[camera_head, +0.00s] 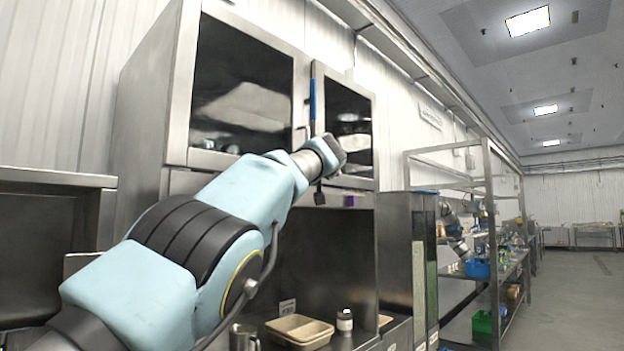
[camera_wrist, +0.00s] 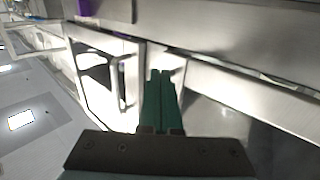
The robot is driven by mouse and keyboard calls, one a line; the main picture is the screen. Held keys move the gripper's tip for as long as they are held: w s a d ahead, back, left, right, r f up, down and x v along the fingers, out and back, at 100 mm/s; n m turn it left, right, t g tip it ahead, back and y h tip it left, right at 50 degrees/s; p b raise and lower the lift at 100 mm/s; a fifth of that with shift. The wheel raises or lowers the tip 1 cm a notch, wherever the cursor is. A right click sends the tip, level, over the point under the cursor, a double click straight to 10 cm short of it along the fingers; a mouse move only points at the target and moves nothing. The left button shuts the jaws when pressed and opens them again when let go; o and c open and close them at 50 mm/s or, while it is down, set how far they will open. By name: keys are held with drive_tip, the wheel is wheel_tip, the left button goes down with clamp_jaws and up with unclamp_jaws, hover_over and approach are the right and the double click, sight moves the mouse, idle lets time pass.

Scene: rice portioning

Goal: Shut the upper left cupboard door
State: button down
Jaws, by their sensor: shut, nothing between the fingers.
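The upper left cupboard door (camera_head: 293,100) has a steel frame around a dark glass pane. It looks close to its frame in the head view; I cannot tell whether a small gap remains. In the wrist view its steel frame (camera_wrist: 215,82) slants away to the right of the fingers. My gripper (camera_wrist: 161,78) has its two green fingers together, with nothing between them. It is in front of the doors, near where they meet at the bottom. I cannot tell whether it touches the left door. My arm hides that door's lower right part in the head view.
The upper right door (camera_head: 366,140) also shows in the wrist view (camera_wrist: 132,75), with a dark handle. A steel rack stands right.

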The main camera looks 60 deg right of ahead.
drive_tip(key=s+a+b, duration=0.1)
drive_tip(key=s+b, duration=0.2)
drive_tip(key=s, duration=0.7)
drive_tip(key=shift+s+a, duration=0.25)
drive_tip(key=shift+a, duration=0.15)
